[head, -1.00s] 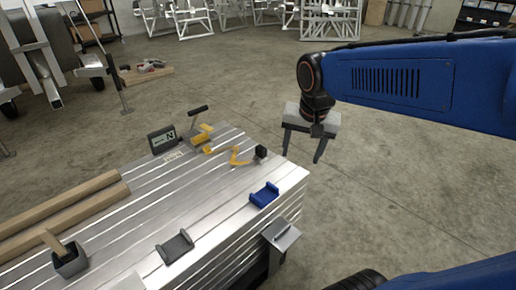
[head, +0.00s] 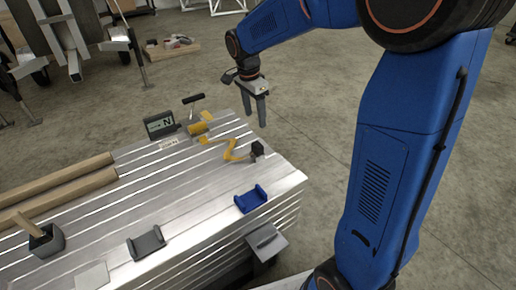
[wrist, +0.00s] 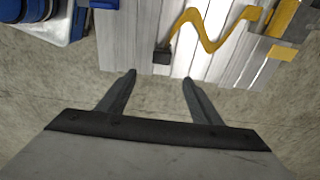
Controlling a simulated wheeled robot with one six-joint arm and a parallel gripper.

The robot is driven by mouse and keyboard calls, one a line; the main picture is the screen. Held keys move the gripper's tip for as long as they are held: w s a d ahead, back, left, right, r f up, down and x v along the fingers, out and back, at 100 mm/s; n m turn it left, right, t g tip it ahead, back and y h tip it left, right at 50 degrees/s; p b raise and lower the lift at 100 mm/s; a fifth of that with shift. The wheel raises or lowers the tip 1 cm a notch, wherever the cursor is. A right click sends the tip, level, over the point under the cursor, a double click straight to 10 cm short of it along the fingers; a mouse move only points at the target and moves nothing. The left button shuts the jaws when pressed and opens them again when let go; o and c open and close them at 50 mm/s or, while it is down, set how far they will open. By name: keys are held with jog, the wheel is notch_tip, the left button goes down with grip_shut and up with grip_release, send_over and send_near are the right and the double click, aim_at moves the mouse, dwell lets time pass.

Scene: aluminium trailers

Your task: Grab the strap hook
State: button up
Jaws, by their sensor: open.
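The strap hook (head: 257,148) is a small dark block at the end of a yellow zigzag strap (head: 232,152). It sits at the right edge of the ribbed aluminium bed. My gripper (head: 256,115) is open and empty, above and behind the hook in the head view, apart from it. In the wrist view the hook (wrist: 162,56) lies just beyond the gap between my two fingertips (wrist: 160,77), with the yellow strap (wrist: 210,30) running off to the right. The hook's finer shape is too small to tell.
A blue cradle (head: 250,199) and a grey cradle (head: 146,243) stand along the bed's near edge. A yellow ratchet (head: 198,128) and a display box (head: 160,125) are at the back. Wooden beams (head: 60,190) lie left.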

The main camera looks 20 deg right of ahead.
aim_at(257, 145)
jog(key=f, duration=0.8)
jog(key=d+f, duration=0.1)
jog(key=f, duration=0.2)
jog(key=shift+w+d+f, duration=0.1)
jog(key=shift+w+f, duration=0.15)
jog(key=shift+f, duration=0.15)
jog(key=shift+w+f, duration=0.2)
jog(key=shift+f, duration=2.5)
jog(key=shift+c, duration=0.6)
jog(key=c, duration=1.1)
